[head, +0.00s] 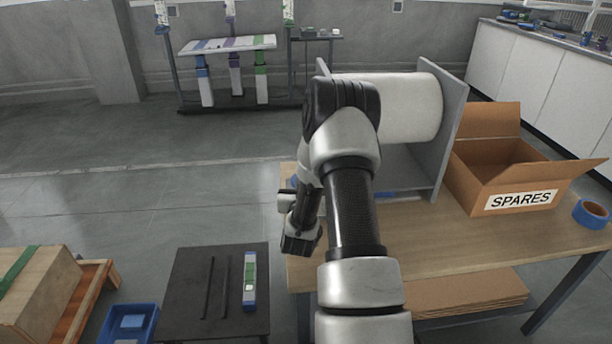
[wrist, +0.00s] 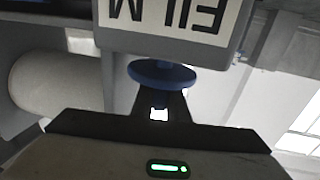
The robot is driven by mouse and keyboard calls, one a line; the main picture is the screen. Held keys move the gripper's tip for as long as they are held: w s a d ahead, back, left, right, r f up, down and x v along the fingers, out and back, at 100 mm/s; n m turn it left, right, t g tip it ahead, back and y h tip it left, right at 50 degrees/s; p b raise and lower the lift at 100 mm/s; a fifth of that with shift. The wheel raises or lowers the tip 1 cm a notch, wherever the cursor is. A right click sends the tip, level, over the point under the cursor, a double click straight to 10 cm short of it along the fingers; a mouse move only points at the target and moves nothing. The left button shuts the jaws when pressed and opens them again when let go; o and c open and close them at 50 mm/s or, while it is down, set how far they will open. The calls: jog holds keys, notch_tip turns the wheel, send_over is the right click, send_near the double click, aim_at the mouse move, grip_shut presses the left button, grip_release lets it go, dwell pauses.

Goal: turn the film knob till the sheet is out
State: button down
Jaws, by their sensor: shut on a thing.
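The film knob (wrist: 160,73) is a blue disc beneath a white box face labelled FILM (wrist: 170,18), which appears upside down in the wrist view. My gripper (wrist: 162,95) is at the knob, its dark fingers shut on it; the fingertips and the knob's stem are partly hidden. The white film roll (head: 408,106) sits between grey side plates on the wooden bench in the head view, and it also shows at left in the wrist view (wrist: 58,82). My arm hides the knob and the roll's left end in the head view. I cannot make out a loose sheet.
An open cardboard box marked SPARES (head: 520,200) and a roll of blue tape (head: 590,213) are on the bench (head: 450,240), right of the film stand. A black table (head: 190,300), a blue bin (head: 128,325) and a wooden crate (head: 40,295) stand at the left. Open floor lies behind.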

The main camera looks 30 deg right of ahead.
jog(key=m+g+h, duration=0.4)
jog(key=shift+w+a+g, duration=0.2)
jog(key=shift+g, duration=0.1)
jog(key=m+g+h, duration=0.1)
jog(key=m+g, duration=0.1)
jog(key=m+g+h, duration=0.1)
jog(key=g, duration=0.2)
jog(key=shift+m+h, duration=0.4)
jog(key=m+g, duration=0.2)
jog(key=g, duration=0.1)
jog(key=m+g, duration=0.2)
jog(key=g, duration=0.2)
jog(key=shift+d+f+m, duration=0.1)
jog(key=shift+m, duration=0.2)
jog(key=shift+s+m+g+y, duration=0.1)
jog(key=shift+m+g+y, duration=0.1)
jog(key=shift+m+g, duration=0.75)
jog(key=shift+m+g+y, duration=0.2)
jog(key=shift+m+g, duration=0.25)
jog(key=shift+g, duration=1)
jog(key=shift+m+g, duration=0.3)
jog(key=shift+g, duration=0.1)
jog(key=c, duration=1.7)
grip_release()
jog(key=shift+d, duration=0.1)
